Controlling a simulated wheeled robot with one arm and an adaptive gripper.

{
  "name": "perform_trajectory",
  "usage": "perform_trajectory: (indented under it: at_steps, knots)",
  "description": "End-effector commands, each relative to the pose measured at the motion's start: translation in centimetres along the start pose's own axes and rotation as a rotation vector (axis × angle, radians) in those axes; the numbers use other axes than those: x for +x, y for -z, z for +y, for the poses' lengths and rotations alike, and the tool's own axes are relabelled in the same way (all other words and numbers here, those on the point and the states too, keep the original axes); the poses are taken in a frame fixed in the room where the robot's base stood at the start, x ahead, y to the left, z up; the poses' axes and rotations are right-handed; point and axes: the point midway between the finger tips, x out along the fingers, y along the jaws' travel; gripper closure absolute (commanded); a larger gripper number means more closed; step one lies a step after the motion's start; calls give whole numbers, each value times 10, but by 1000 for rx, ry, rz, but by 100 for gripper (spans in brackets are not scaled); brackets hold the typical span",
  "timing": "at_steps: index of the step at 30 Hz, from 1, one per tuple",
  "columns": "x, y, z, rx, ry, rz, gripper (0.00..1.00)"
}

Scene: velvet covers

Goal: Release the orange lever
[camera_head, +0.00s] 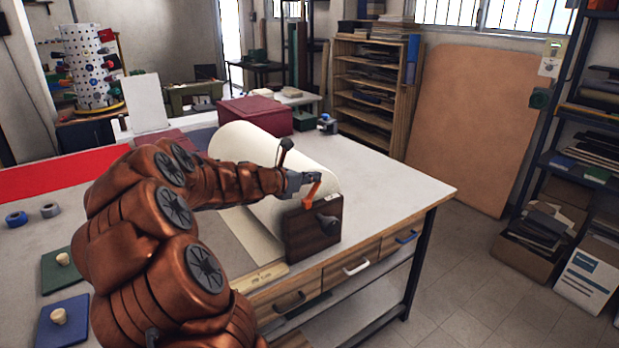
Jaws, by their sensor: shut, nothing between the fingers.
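The orange lever (308,194) sits at the top of the dark wooden end block (315,240) of a large cream roll (262,150) on the table. My gripper (311,179) is at the end of my copper arm, right at the lever's upper end. It is shut with nothing between its fingers. Whether it touches the lever cannot be told. A dark knob or crank (327,222) is on the block's face, below the lever. My gripper hides part of the roll's end.
The white table (400,170) has drawers with handles along its front. A dark red box (256,115) stands behind the roll. Green (62,268) and blue (62,322) pads with knobs lie at the left.

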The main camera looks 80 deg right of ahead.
Motion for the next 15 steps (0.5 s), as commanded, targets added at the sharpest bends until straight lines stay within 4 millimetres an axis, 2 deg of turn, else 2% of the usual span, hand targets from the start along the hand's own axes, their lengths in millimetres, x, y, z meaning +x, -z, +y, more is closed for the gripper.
perform_trajectory:
  at_steps: [15]
  knots:
    - [-2,-2,-3,0,4,0,100]
